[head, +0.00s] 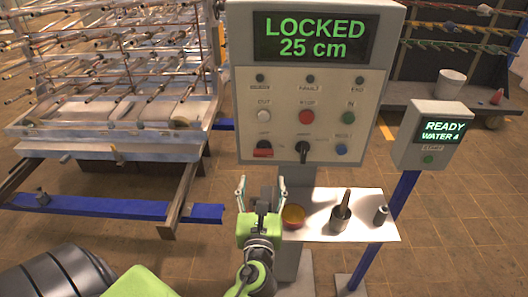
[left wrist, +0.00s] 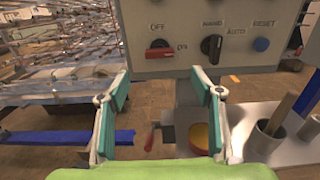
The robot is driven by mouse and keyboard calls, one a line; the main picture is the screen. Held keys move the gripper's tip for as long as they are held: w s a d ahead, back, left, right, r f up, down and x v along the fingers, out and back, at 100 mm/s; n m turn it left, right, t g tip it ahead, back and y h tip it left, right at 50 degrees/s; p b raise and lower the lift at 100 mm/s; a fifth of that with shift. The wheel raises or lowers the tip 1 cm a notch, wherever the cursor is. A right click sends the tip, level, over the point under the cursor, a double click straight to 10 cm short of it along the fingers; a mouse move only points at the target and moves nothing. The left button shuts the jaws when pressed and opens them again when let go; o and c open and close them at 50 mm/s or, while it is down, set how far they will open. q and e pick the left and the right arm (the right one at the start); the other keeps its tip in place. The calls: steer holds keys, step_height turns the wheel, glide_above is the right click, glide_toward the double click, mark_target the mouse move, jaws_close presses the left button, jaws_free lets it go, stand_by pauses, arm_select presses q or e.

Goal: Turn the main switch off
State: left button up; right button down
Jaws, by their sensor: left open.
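The main switch (head: 263,150) is a red handle with a black part, at the lower left of the grey control panel (head: 315,75). In the left wrist view the red switch handle (left wrist: 158,53) lies roughly horizontal, with OFF printed above it and ON to its right. My left gripper (head: 261,190) is open and empty, below and in front of the switch, apart from it. In the left wrist view its two fingers (left wrist: 160,82) stand to either side below the switch. My right gripper is not in view.
Beside the switch is a black selector knob (head: 303,151). The panel screen reads LOCKED 25 cm. Under it, a white shelf (head: 362,205) holds a red-yellow round item (head: 293,217), a cup with a stick (head: 341,218) and a small grey bottle (head: 381,215). A READY unit (head: 432,140) stands right.

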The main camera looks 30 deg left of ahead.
mark_target(263, 155)
arm_select(q)
steer(key=p+x, duration=0.3)
steer(key=x, duration=1)
steer(key=shift+w+a, duration=0.2)
steer(key=shift+w, duration=0.1)
steer(key=shift+c, duration=0.4)
steer(key=c, duration=1)
steer(key=shift+c, duration=0.2)
